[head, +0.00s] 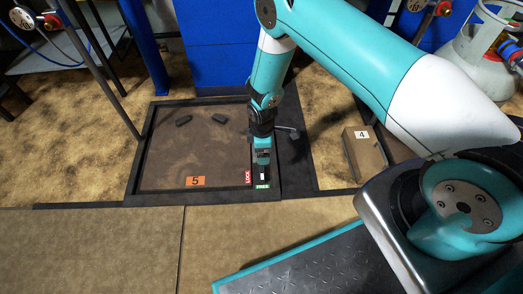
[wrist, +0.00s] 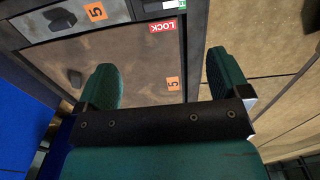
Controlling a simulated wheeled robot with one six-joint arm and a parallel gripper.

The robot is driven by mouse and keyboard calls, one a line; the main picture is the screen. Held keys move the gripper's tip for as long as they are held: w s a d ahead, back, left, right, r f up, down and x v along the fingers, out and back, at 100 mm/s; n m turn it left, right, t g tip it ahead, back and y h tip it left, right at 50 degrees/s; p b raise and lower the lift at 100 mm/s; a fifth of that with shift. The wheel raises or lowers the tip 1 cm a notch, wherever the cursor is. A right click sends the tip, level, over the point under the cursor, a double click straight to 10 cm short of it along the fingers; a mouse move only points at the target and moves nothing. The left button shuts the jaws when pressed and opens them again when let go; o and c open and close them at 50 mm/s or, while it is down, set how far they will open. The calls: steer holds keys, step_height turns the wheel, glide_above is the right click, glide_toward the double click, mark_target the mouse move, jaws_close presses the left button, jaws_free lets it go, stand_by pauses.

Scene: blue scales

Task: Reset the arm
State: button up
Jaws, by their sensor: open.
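My gripper (head: 262,172) hangs at the end of my teal and white arm, over the right side of a framed brown plate (head: 165,160). In the wrist view my gripper (wrist: 162,78) has its two teal fingers wide apart with nothing between them. The plate (wrist: 135,70) shows beyond the fingers there. A red LOCK label (head: 248,177) and a green FREE label (head: 262,185) sit at the plate's right front, close to my gripper. The LOCK label also shows in the wrist view (wrist: 165,27).
Two small dark pieces lie on the plate, one left (head: 183,121) and one right (head: 220,118). An orange 5 label (head: 195,181) marks its front. A brown box with a 4 label (head: 365,155) stands to the right. A gas cylinder (head: 480,55) stands at the back right.

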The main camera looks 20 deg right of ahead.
steer(key=shift+r, duration=0.2)
stand_by(0.4)
steer(key=s+a+r+m+y+p, duration=0.1)
steer(key=s+a+r+m, duration=0.15)
steer(key=r, duration=1.25)
steer(key=s+a+r+m+y+p, duration=0.1)
steer(key=a+r+m, duration=0.15)
steer(key=r, duration=1.25)
steer(key=s+r+m+y+p, duration=0.2)
steer(key=s+r, duration=1.7)
steer(key=s, duration=0.1)
step_height(320, 180, up, 38)
steer(key=p, duration=3.7)
steer(key=shift+s+d+f+m, duration=0.15)
steer(key=shift+s+f+m, duration=0.1)
steer(key=shift+s+m, duration=0.05)
steer(key=shift+c, duration=0.2)
